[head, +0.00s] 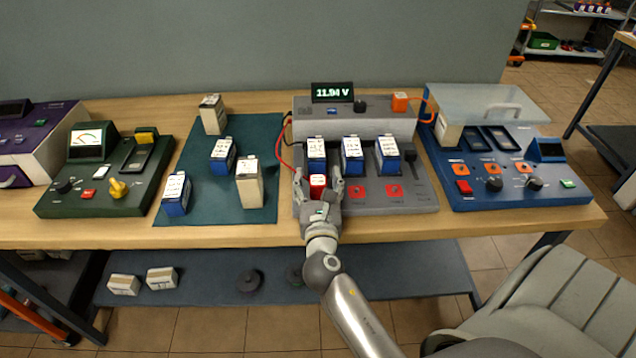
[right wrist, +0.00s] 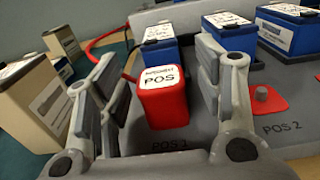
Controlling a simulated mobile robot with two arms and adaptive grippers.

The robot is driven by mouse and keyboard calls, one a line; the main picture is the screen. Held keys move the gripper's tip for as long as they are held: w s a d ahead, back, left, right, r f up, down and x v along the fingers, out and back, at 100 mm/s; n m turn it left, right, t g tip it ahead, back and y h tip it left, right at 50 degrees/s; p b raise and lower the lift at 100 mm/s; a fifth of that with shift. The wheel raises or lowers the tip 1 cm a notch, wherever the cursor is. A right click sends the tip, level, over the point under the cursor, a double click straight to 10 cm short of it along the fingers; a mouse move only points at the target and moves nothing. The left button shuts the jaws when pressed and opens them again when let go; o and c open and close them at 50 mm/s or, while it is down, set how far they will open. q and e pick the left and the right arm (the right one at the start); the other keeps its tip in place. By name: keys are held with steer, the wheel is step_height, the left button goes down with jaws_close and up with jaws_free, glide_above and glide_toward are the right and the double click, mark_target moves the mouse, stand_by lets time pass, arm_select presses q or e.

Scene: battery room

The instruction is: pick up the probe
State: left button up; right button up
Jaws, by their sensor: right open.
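The probe (right wrist: 163,97) is a red block with a white label reading "POS" on top. In the right wrist view it stands between the two open fingers of my right gripper (right wrist: 160,105), with a gap visible at the right finger. In the head view the probe (head: 318,182) shows red between the fingertips of my right gripper (head: 319,186), at the left front of the grey tester (head: 385,206). A red cable runs from the probe's side. My left gripper is not in view.
Blue batteries (head: 352,156) stand in a row just behind the probe. A green mat (head: 225,190) with blue and beige batteries lies to the left.

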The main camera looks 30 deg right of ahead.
steer(key=shift+w+d, duration=0.35)
steer(key=shift+w, duration=0.15)
steer(key=c, duration=1.2)
